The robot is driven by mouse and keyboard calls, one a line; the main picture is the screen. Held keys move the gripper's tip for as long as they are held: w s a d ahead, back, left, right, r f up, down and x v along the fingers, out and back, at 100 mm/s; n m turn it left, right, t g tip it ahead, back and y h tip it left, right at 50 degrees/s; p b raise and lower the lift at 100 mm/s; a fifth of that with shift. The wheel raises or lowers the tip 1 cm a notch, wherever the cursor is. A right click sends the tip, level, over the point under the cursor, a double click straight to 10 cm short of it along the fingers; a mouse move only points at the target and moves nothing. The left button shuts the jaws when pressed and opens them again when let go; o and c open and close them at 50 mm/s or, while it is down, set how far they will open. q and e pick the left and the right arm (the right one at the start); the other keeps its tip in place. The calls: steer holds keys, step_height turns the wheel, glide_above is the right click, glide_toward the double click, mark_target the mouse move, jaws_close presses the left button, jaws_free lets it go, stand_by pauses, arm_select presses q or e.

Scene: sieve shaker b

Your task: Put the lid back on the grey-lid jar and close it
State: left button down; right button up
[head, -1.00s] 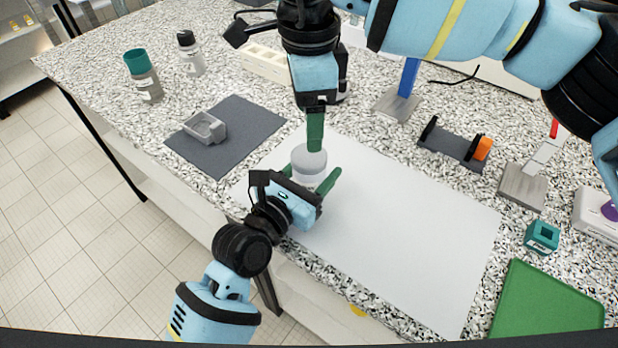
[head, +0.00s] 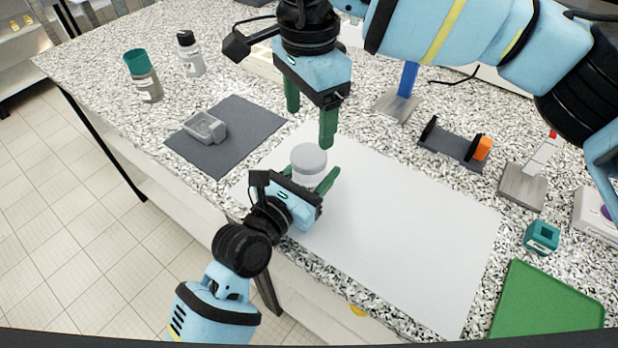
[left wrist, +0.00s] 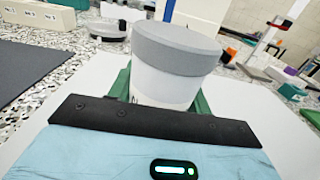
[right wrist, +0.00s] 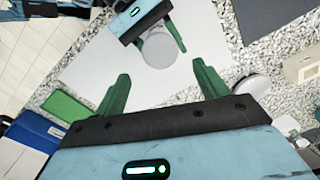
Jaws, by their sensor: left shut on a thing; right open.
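The grey-lid jar (head: 309,169) stands on the white mat with its grey lid (head: 309,157) on top. In the left wrist view the lid (left wrist: 177,47) sits on the white jar body (left wrist: 163,85), looking level on the rim; I cannot tell how tight it is. My left gripper (head: 312,186) is shut around the jar body, its green fingers on either side. My right gripper (head: 309,120) is open and empty above and behind the jar, apart from the lid. In the right wrist view the lid (right wrist: 159,50) shows beyond the open fingers (right wrist: 160,88).
The white mat (head: 420,230) is mostly clear. A dark mat (head: 240,135) with a grey holder (head: 205,127) lies left. A teal-capped bottle (head: 143,75) and a black-capped bottle (head: 190,53) stand far left. A green tray (head: 545,305) and a teal block (head: 541,237) are right.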

mark_target(309, 155)
steer(key=shift+f, duration=4)
steer(key=c, duration=1)
steer(key=m, duration=1.4)
steer(key=shift+m, duration=0.4)
steer(key=o, duration=1.2)
steer(key=shift+c, duration=0.2)
